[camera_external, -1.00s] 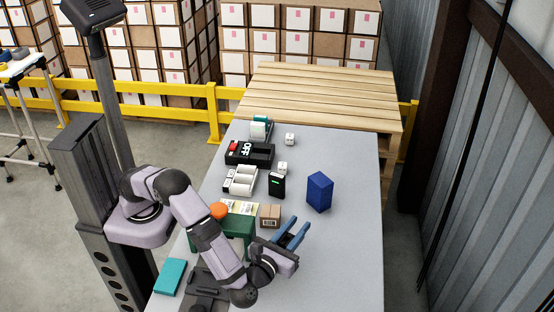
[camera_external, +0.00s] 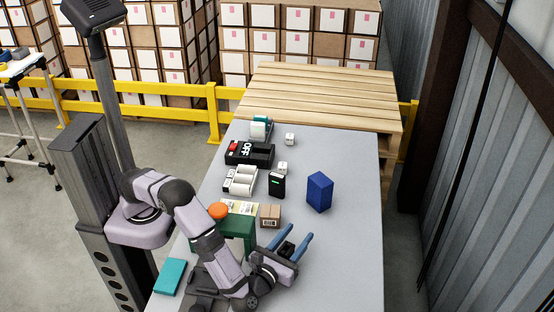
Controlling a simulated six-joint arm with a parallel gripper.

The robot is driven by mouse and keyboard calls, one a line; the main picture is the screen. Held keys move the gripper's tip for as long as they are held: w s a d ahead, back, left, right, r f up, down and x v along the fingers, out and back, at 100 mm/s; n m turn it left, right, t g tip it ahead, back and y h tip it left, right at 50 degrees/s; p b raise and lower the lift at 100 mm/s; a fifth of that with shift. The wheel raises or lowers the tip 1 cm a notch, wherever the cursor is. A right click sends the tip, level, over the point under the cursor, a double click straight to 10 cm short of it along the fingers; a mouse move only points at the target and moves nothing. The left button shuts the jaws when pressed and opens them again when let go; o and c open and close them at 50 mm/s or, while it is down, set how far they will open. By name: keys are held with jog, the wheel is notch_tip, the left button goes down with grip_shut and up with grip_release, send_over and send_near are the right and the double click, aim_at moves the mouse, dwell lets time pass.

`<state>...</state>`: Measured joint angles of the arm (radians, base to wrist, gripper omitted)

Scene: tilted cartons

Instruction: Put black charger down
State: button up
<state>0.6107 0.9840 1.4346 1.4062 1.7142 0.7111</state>
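A black box-shaped device with a small green light (camera_external: 277,184), which looks like the black charger, stands upright on the grey table (camera_external: 345,250), left of the blue box. My gripper (camera_external: 292,236) has blue fingers spread apart, over the near part of the table. It is well short of the black device and not touching it. A small dark shape sits between the finger bases; I cannot tell whether it is part of my gripper or a separate thing.
A blue box (camera_external: 319,192) stands right of the charger. A small brown carton (camera_external: 270,215) and a green stand (camera_external: 238,228) are close to my gripper. A black OFF-marked box (camera_external: 250,153), a white multi-part item (camera_external: 240,180) and white cubes sit farther back. The table's right side is clear.

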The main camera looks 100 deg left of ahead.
aim_at(282, 254)
jog(key=shift+r, duration=0.25)
jog(key=v, duration=1.2)
jog(key=shift+f+b, duration=0.15)
jog(key=shift+b, duration=0.25)
jog(key=o, duration=0.4)
jog(key=shift+c, duration=0.2)
